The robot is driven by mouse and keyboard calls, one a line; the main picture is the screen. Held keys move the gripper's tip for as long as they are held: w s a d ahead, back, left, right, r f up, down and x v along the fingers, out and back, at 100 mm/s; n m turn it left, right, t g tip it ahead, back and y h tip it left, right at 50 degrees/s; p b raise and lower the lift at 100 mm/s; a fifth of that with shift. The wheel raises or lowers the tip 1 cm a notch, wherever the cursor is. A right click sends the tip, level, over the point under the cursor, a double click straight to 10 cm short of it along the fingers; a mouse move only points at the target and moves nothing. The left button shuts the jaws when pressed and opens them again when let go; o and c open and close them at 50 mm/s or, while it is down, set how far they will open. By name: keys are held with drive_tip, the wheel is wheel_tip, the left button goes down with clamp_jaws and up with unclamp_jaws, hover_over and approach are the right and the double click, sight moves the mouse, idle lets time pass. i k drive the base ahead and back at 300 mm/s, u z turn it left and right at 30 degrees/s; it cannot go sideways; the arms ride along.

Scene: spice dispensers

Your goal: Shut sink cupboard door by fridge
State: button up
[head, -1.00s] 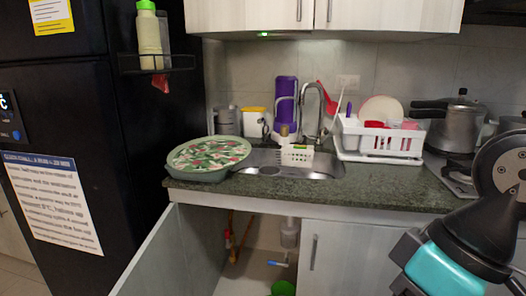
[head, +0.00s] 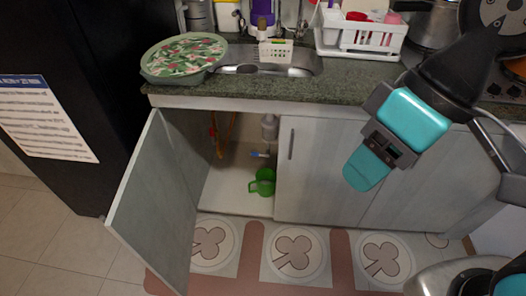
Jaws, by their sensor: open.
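The sink cupboard door (head: 155,205) by the fridge is a pale grey panel. It stands wide open, swung out into the room from its left edge. Inside the cupboard (head: 232,190) are pipes and a green mug-like item (head: 263,183). The neighbouring door (head: 320,175), with a vertical handle (head: 291,145), is shut. My gripper (head: 368,168), with a teal finger pad, hangs in front of the closed doors, right of the open door and well apart from it. It is open and holds nothing; its other finger is mostly hidden.
The black fridge (head: 65,140) stands left of the open door. The dark counter (head: 240,92) overhangs the cupboards, with a sink, a round patterned tray (head: 184,56) and a white dish rack (head: 360,35) on it. A patterned mat (head: 295,255) covers the floor in front.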

sight(153, 213)
drive_tip(key=z, duration=2.2)
drive_tip(key=k, duration=1.7)
drive_tip(key=u, duration=2.35)
drive_tip(key=i, duration=1)
drive_tip(key=z, duration=0.8)
drive_tip(key=k, duration=0.2)
drive_tip(key=z, duration=0.15)
